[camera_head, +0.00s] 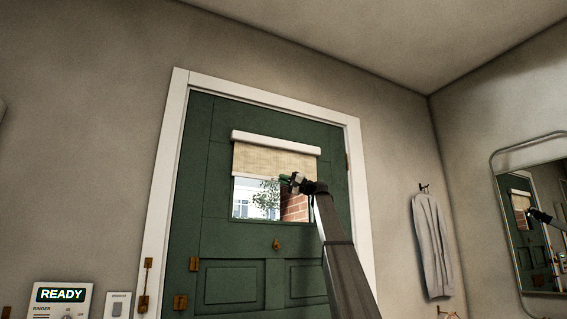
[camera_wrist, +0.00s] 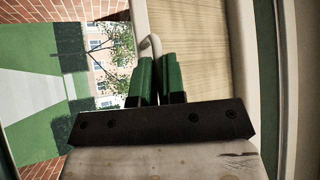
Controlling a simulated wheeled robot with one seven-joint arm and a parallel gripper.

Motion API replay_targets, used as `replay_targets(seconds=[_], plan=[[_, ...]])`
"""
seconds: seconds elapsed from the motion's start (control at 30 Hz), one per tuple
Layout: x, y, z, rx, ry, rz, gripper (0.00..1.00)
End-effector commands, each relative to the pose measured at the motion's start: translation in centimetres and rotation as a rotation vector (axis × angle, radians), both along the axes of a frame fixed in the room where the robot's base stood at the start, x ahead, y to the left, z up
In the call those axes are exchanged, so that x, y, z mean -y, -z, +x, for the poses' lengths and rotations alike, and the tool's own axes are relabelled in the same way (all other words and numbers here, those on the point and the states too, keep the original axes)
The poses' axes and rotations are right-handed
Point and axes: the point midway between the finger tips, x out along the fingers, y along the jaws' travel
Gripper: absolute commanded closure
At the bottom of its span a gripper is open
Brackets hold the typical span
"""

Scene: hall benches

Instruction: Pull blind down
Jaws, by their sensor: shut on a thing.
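The blind (camera_head: 272,160) is a tan woven roller blind on the window of a green door (camera_head: 230,243). Its white roller case (camera_head: 275,142) runs along the top of the window. The cloth covers about the upper half of the window, and the lower glass is bare. My gripper (camera_head: 285,179) is at the blind's lower edge, right of the middle. In the wrist view the blind cloth (camera_wrist: 195,50) is at the right, and a pale pull loop (camera_wrist: 150,45) sits at the tips of the green fingers (camera_wrist: 159,75). The fingers are shut on the loop, which they partly hide.
A white frame (camera_head: 168,170) surrounds the door. A grey garment (camera_head: 432,240) hangs on a hook to the right, beside a mirror (camera_head: 540,220). A panel reading READY (camera_head: 62,297) is at the lower left. Brass fittings (camera_head: 180,302) are on the door's left side.

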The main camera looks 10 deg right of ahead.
Motion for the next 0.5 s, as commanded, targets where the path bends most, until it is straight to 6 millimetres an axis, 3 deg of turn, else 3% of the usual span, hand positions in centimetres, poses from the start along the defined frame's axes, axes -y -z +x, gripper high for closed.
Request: replay_targets(seconds=[0.03, 0.2, 0.5], plan=[[0.0, 2.4, -0.3, -0.002, 0.000, 0.000, 1.00], [0.0, 8.3, -0.3, -0.004, 0.000, -0.001, 1.00], [0.0, 16.4, -0.2, -0.002, 0.001, 0.000, 1.00]])
